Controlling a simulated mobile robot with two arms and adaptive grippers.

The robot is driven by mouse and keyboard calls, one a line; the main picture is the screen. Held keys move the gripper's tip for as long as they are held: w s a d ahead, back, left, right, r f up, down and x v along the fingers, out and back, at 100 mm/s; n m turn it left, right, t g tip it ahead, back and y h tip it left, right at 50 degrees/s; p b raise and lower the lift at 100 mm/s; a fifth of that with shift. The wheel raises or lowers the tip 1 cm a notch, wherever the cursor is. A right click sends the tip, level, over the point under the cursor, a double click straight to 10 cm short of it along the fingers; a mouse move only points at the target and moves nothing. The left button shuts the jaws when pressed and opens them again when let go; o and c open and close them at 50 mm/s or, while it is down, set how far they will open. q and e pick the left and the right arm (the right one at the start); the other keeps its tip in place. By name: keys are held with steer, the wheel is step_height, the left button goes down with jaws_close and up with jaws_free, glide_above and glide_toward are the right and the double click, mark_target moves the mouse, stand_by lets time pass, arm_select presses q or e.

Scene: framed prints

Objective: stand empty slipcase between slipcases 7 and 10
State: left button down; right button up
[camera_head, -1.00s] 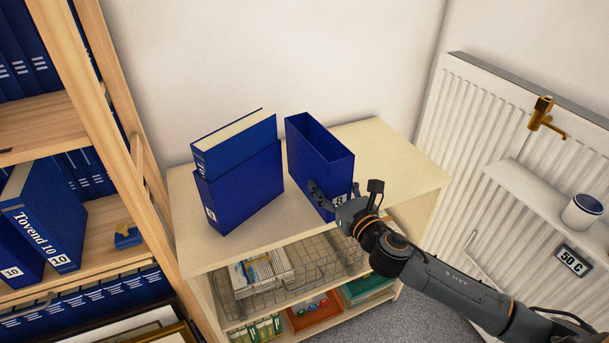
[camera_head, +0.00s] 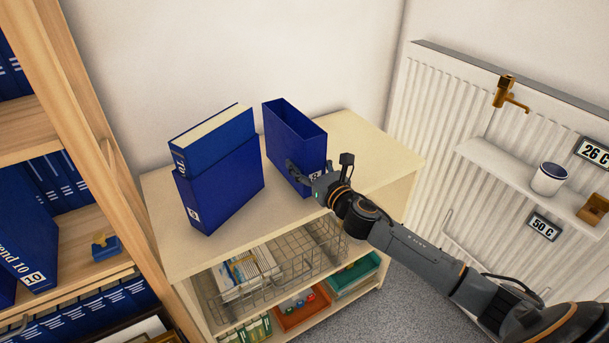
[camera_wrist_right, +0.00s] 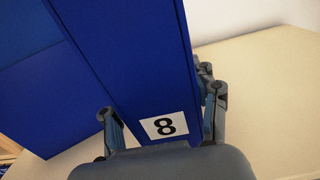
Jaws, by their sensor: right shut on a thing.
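The empty blue slipcase (camera_head: 285,140) stands upright, open side up, on the pale cabinet top (camera_head: 345,145). Its front edge carries a white label reading 8, clear in the right wrist view (camera_wrist_right: 165,126). My right gripper (camera_head: 318,170) is shut on its labelled front edge, one finger on each side; its fingers also show in the wrist view (camera_wrist_right: 160,103). At the left, a blue volume marked 10 (camera_head: 25,235) stands on the wooden shelf, cut by the picture edge. I cannot make out a slipcase 7. My left gripper is out of view.
Another blue slipcase (camera_head: 225,190) with a book rising out of it stands left of the empty one, with a small gap. A tape dispenser (camera_head: 105,247) sits on the wooden shelf (camera_head: 75,245). A radiator (camera_head: 440,110) with a small ledge is at the right.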

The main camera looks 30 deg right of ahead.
step_height(320, 180, down, 3)
steer(key=shift+f+b, duration=0.1)
steer(key=shift+b, duration=0.3)
steer(key=shift+s, duration=0.1)
steer(key=o, duration=1.5)
steer(key=shift+c, duration=0.2)
steer(key=s, duration=1.2)
steer(key=shift+d, duration=0.45)
